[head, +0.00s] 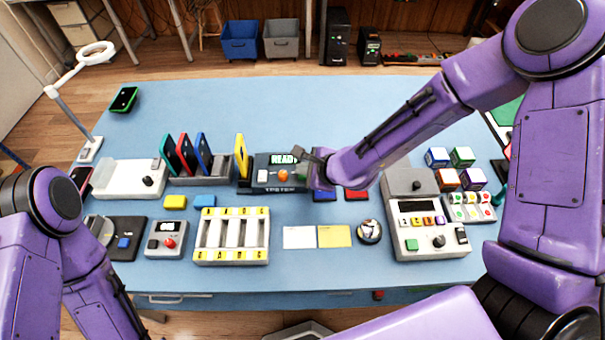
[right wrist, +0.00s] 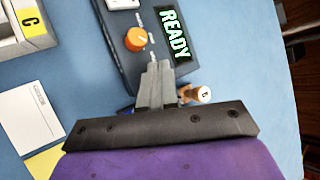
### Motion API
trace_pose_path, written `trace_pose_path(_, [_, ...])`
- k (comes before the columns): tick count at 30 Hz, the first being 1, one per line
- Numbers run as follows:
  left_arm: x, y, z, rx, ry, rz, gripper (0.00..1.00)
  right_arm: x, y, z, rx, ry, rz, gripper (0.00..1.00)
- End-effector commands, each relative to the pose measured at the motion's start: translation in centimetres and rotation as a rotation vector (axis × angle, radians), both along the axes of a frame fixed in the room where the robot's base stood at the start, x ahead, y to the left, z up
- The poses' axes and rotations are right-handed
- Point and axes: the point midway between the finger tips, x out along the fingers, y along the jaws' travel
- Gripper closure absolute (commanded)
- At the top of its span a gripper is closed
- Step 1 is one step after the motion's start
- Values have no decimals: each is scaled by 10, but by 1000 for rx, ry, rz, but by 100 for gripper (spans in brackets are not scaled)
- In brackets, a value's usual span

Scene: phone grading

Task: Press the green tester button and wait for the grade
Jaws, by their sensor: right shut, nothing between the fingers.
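The dark tester (head: 262,186) stands near the table's middle, with a lit display (head: 283,159) and an orange knob (head: 283,176). In the right wrist view the display (right wrist: 174,35) reads READY, and the orange knob (right wrist: 136,39) is left of it. My right gripper (head: 312,155) is shut and empty over the tester's right end; its fingertips (right wrist: 158,75) lie just beyond the knob in the wrist view. A bit of green shows beside the gripper in the head view; I cannot tell whether the fingers touch it. A yellow upright slab (head: 241,157) stands at the tester's left end. My left gripper is out of view.
A rack (head: 205,181) with several upright phones is left of the tester. A lettered tray (head: 231,240), white and yellow cards (head: 334,236) and a grey device with a green button (head: 411,243) lie nearer. The back of the table (head: 270,100) is mostly clear.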

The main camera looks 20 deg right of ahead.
Motion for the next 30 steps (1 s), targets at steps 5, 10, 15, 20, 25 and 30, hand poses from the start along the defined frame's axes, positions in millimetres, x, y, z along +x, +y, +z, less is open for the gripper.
trace_pose_path(5, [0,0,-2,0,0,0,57,0,0,-3,1,0,-1,100])
trace_pose_path(10, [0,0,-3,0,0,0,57,0,0,-5,1,0,-1,100])
trace_pose_path(15, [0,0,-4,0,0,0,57,0,0,-7,1,1,-1,100])
trace_pose_path(20, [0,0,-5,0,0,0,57,0,0,-9,1,2,-1,100])
trace_pose_path(25, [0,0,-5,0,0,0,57,0,0,-9,0,2,-1,100])
trace_pose_path(30, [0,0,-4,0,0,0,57,0,0,-8,0,2,-1,100])
